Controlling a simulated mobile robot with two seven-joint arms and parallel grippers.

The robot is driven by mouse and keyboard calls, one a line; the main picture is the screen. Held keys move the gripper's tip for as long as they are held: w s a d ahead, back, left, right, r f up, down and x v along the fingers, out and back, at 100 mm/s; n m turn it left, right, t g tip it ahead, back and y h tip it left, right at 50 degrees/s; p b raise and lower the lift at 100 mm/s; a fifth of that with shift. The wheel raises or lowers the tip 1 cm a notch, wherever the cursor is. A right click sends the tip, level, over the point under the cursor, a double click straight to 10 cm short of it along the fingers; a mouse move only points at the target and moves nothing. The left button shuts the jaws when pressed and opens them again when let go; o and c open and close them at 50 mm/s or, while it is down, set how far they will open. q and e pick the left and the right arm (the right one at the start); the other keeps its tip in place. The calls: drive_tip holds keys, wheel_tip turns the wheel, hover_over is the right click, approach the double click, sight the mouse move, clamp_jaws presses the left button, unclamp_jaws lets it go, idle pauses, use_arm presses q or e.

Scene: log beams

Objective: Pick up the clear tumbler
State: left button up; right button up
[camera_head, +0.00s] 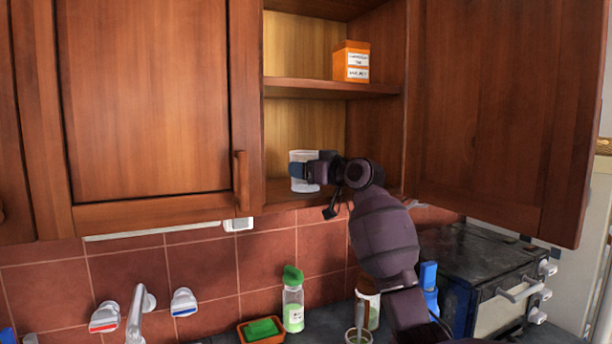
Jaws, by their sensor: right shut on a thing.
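The clear tumbler (301,184) looks pale and whitish and is upright at the lower shelf of the open wooden cabinet. My right gripper (303,172) reaches in from the right and is shut on the tumbler. The gripper covers the middle of the tumbler. I cannot tell if its base touches the shelf. My left gripper is not in view.
An orange box (351,62) stands on the upper shelf (320,87). The open cabinet door (495,120) is at the right. Below are a green-capped bottle (293,302), a green sponge (262,329), a faucet (138,312) and a dark stove (470,258).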

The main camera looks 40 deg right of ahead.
drive_tip(key=shift+s+a+r, duration=0.1)
drive_tip(key=shift+s+r, duration=0.15)
use_arm(q)
drive_tip(key=b, duration=0.1)
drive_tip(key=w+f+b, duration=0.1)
drive_tip(key=b, duration=0.1)
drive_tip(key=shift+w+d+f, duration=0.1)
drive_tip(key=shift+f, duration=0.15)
use_arm(e)
drive_tip(key=s+a+r, duration=0.1)
drive_tip(key=s+r, duration=0.1)
drive_tip(key=s, duration=0.2)
drive_tip(key=s+a+r, duration=0.1)
drive_tip(key=s+r, duration=0.2)
drive_tip(key=s, duration=0.1)
drive_tip(key=s+a+r, duration=0.2)
drive_tip(key=s, duration=0.3)
drive_tip(key=shift+r, duration=0.25)
